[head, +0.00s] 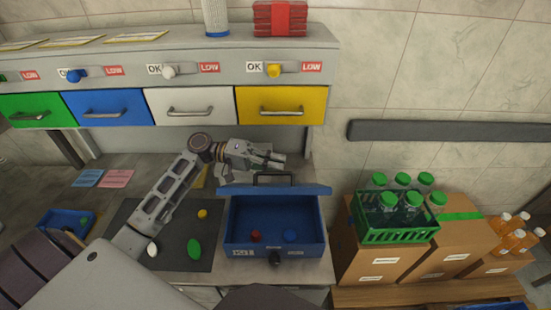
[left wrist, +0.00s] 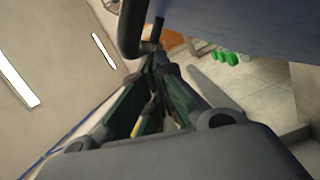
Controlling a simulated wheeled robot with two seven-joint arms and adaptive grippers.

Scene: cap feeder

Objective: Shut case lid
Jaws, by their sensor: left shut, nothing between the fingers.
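The blue case (head: 240,236) stands on the bench with its lid (head: 310,190) raised at the back and a dark handle (head: 275,174) on the lid. My left gripper (head: 278,160) is shut and empty, at the back of the case by the top of the raised lid. In the left wrist view, the lid (left wrist: 225,18) and handle (left wrist: 130,30) are close to the fingers; whether they touch is unclear. My right gripper is not in view.
Behind stands a feeder with green, blue, white and yellow drawers (head: 282,104). A dark mat (head: 175,262) with loose caps lies left of the case. Cardboard boxes (head: 375,262) and a green bottle crate (head: 395,235) stand at right.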

